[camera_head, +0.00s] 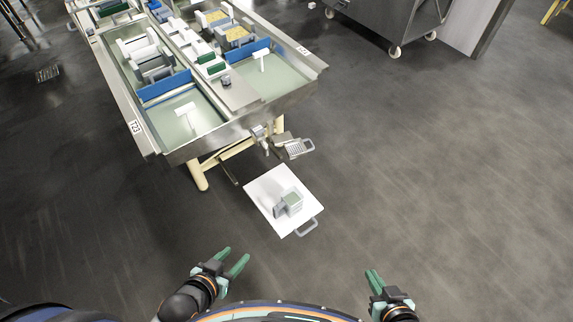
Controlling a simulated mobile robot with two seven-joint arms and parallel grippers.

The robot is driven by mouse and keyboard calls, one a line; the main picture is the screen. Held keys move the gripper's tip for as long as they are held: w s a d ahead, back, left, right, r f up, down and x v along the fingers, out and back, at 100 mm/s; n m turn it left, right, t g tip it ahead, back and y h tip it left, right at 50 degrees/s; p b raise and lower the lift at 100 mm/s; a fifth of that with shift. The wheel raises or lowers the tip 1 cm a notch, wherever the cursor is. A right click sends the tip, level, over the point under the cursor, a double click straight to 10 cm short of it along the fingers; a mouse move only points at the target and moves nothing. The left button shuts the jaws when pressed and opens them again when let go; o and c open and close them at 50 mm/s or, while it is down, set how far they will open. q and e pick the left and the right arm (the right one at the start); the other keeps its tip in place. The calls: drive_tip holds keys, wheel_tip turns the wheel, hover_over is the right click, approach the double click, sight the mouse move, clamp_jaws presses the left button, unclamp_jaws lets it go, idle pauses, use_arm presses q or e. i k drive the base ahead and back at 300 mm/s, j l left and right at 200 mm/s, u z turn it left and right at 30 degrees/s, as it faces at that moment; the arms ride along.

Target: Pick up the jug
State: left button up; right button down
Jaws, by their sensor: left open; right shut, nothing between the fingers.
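A small grey container with a pale green part (290,203) stands on a white square board (263,190) in front of the table. It may be the jug, but it is too small to be sure. My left gripper (236,254) is open and empty, below and to the left of the board, clear of it. My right gripper (374,272) is shut and empty, below and to the right of the board. Neither gripper touches anything.
A long steel table (236,121) with shallow basins holds several blocks, blue dividers and white T-shaped pieces. A grey handle (307,228) projects at the board's lower right edge. A wheeled steel cart (385,18) stands at the top right. Open dark floor (440,180) lies to the right.

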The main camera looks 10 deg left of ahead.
sight(292, 199)
drive_tip(key=i+l+u, duration=0.1)
drive_tip(key=u, duration=0.9)
drive_tip(key=l+u, duration=0.95)
drive_tip(key=l, duration=0.25)
drive_tip(key=k+l+u, duration=0.15)
drive_tip(key=l, duration=0.3)
